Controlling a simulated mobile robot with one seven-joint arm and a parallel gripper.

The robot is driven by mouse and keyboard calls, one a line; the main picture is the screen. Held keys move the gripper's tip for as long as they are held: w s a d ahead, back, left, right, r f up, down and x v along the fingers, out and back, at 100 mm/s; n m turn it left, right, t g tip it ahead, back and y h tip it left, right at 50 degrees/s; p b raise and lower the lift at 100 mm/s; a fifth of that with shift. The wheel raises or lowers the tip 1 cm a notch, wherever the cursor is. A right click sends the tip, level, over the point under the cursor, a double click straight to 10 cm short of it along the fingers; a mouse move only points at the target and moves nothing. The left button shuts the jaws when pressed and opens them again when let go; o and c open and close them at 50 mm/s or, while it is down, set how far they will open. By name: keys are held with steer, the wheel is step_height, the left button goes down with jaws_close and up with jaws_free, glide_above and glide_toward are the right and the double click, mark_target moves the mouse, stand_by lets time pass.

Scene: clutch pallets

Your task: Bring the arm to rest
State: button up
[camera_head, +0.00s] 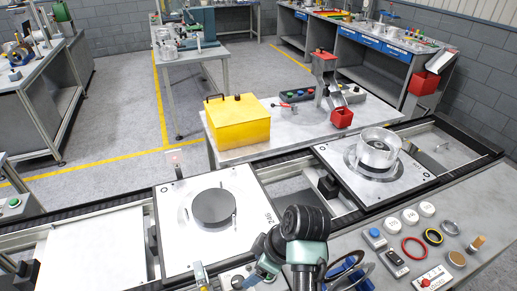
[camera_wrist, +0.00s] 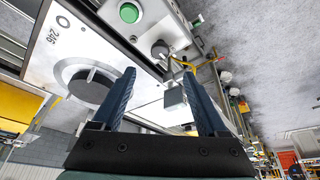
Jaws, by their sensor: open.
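My gripper (camera_wrist: 159,72) shows in the wrist view with its two dark blue fingers spread apart and nothing between them. In the head view my arm reaches in from the bottom edge, its dark wrist joint in front of the left pallet's lower right corner. The left pallet (camera_head: 178,236), marked 246, carries a dark round disc (camera_head: 213,207). This pallet also shows at the left of the wrist view (camera_wrist: 50,48), beyond the left finger. The gripper appears apart from it.
A yellow box (camera_head: 236,122) stands on the table behind the conveyor. Rings, caps and tools lie on the bench at the lower right (camera_head: 490,215). A green button (camera_wrist: 129,13) is on a control box.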

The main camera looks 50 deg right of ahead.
steer(key=shift+v, duration=0.95)
